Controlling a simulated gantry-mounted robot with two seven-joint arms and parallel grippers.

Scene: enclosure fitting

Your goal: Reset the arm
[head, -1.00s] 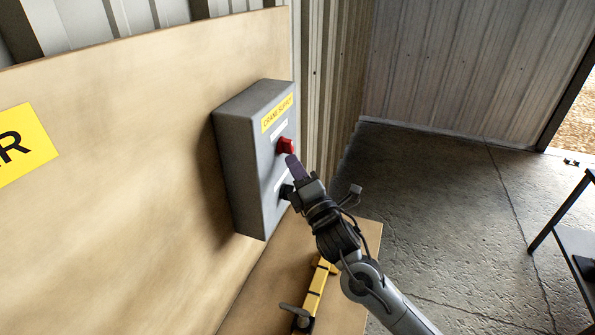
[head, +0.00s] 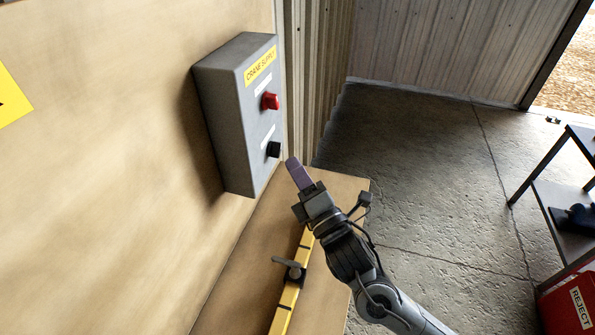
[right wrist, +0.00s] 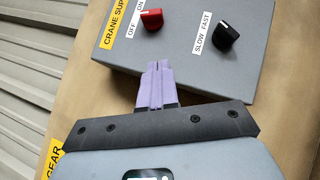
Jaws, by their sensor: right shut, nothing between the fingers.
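My right gripper (head: 293,166) is shut and empty, its purple fingers together. In the head view it is just below and right of the grey control box (head: 222,125), apart from the black knob as far as I can see. The box is fixed to the wooden panel and labelled CRANE SUPPLY. It carries a red knob (head: 270,101) above and a black knob (head: 273,149) below. In the right wrist view the fingers (right wrist: 158,70) point at the box's edge, with the red knob (right wrist: 152,19) and black knob (right wrist: 224,38) beyond. My left gripper is out of view.
A wooden bench top (head: 240,275) lies below the box, with a yellow bar (head: 287,300) bearing a dark handle (head: 291,268). A dark table (head: 570,215) and a red REJECT bin (head: 568,305) stand at the right. The concrete floor (head: 430,170) between is open.

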